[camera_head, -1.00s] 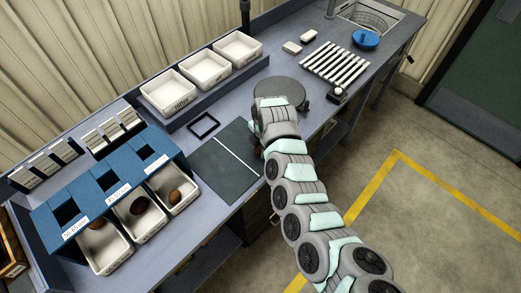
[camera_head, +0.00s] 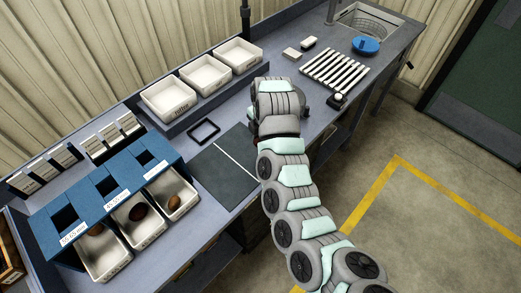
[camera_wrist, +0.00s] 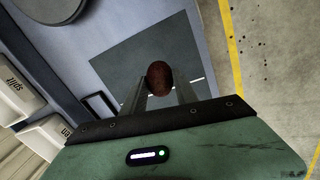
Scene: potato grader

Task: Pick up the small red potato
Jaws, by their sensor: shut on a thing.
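A small red-brown potato (camera_wrist: 159,77) sits between the fingertips of my gripper (camera_wrist: 160,88) in the wrist view. The gripper is shut on it. Below the potato in that view lies the dark mat (camera_wrist: 120,62) with a white line; the potato appears held above it. In the head view my arm hides the gripper and the held potato. Other potatoes lie in the white trays in front of the blue grader: a dark red one (camera_head: 138,212) in the middle tray, a brown one (camera_head: 174,202) in the right tray and another (camera_head: 96,229) in the left tray.
The blue grader (camera_head: 122,172) stands at the left of the bench. Three white bins (camera_head: 168,106) stand along the back. A small black frame (camera_head: 204,131) lies beside the mat (camera_head: 222,178). A slatted rack (camera_head: 335,68) and blue round object (camera_head: 366,45) lie at the right.

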